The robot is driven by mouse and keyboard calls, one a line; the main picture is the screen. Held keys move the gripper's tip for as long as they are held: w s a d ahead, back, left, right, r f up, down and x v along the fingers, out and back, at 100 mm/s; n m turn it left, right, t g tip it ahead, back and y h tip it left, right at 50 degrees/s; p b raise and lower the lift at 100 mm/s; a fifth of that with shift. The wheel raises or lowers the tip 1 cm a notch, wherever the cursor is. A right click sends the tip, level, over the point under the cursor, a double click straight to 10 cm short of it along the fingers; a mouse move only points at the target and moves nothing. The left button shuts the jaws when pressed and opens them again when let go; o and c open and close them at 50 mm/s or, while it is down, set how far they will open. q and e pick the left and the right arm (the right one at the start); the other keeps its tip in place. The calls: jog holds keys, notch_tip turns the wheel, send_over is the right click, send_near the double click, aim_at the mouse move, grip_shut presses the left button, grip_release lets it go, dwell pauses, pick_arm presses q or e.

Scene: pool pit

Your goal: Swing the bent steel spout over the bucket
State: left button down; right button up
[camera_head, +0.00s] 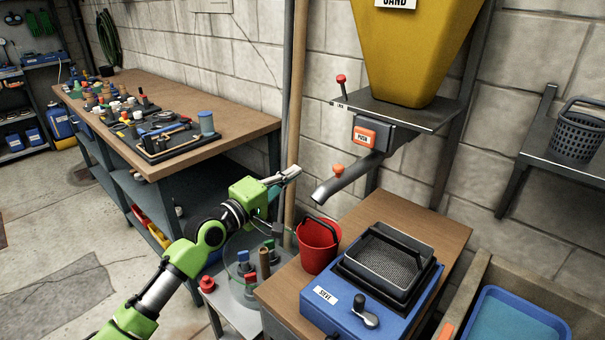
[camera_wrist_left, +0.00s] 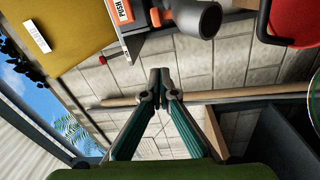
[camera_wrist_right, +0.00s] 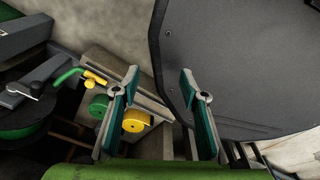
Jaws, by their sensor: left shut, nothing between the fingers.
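The bent steel spout (camera_head: 345,178) slopes down to the left from under the yellow sand hopper (camera_head: 412,45). An orange knob (camera_head: 338,169) stands on it. The red bucket (camera_head: 318,245) stands upright on the wooden bench below; in the head view the spout's mouth appears above it, but I cannot tell if they line up in depth. My left gripper (camera_head: 297,172) is shut and empty, left of the spout and apart from it. In the left wrist view the spout (camera_wrist_left: 196,18) and bucket (camera_wrist_left: 295,22) show at the top. My right gripper (camera_wrist_right: 160,84) is open and empty, seen only in its wrist view.
A blue sieve machine (camera_head: 370,290) stands right of the bucket. An orange PUSH button (camera_head: 364,135) and a red-topped lever (camera_head: 342,88) are above the spout. A wooden pole (camera_head: 294,110) stands behind my left gripper. A glass-like container (camera_head: 246,260) is below my left arm.

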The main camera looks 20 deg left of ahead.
aim_at(336, 169)
pick_arm(q)
jog(key=x, duration=1)
jog(key=s+d+p, duration=0.2)
jog(key=d+p, duration=0.1)
jog(key=shift+s+d+f, duration=0.2)
jog(key=shift+s, duration=0.1)
pick_arm(e)
jog(key=r, duration=0.3)
jog(key=shift+d, duration=0.2)
jog(key=shift+d, duration=0.2)
pick_arm(q)
jog(key=shift+s+d+r+p, duration=0.15)
jog(key=shift+s+d+p, duration=0.25)
jog(key=shift+d+p, duration=0.55)
jog(key=shift+s+d+p, duration=0.35)
jog(key=shift+p, duration=0.2)
pick_arm(e)
notch_tip(336, 169, up, 3)
jog(key=shift+f, duration=0.15)
